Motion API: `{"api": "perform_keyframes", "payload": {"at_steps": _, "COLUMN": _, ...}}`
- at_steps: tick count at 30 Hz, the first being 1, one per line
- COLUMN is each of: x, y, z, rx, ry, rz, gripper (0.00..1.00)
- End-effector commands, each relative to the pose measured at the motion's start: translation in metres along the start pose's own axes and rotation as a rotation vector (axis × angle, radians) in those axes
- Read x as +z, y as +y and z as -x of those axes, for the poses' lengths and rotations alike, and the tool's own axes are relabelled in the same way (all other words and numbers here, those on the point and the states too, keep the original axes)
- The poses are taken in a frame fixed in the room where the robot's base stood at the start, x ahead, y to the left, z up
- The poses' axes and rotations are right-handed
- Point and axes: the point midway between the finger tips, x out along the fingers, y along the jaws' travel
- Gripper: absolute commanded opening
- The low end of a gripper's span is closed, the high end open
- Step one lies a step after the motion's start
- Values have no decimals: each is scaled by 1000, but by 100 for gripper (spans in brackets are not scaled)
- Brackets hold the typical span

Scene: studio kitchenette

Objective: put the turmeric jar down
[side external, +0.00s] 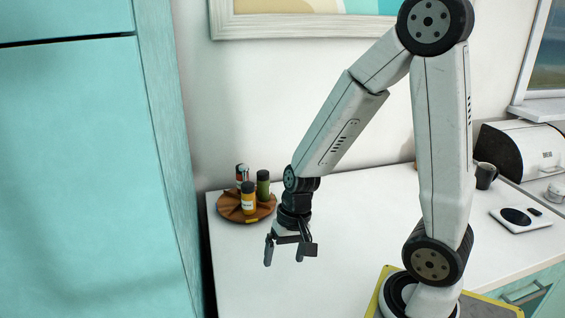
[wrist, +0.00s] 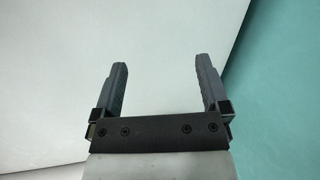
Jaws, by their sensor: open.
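Several spice jars stand upright on a round wooden tray (side external: 232,211) at the left end of the white counter, in the side view. The front jar has a yellow-orange body and dark lid, and looks like the turmeric jar (side external: 248,201). My gripper (side external: 284,256) is open and empty, pointing down in front and to the right of the tray, apart from the jars. In the wrist view, my gripper (wrist: 161,88) shows its two fingers spread with nothing between them. No jar shows in the wrist view.
A dark green jar (side external: 263,186) and a dark-lidded jar (side external: 242,174) share the tray. A teal cabinet (side external: 85,170) borders the counter on the left. A dark mug (side external: 485,176), bread box (side external: 520,150) and white scale (side external: 521,219) stand at the right. The front left counter is clear.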

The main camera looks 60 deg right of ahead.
Motion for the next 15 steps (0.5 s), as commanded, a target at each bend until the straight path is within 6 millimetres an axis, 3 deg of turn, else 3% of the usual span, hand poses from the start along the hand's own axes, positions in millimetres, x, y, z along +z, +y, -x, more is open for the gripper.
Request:
{"api": "perform_keyframes", "payload": {"at_steps": 6, "x": 1, "y": -8, "z": 10, "rx": 102, "ry": 124, "rz": 404, "gripper": 96}}
{"api": "perform_keyframes", "payload": {"at_steps": 15, "x": 0, "y": -18, "z": 18, "rx": 155, "ry": 208, "rz": 665, "gripper": 96}}
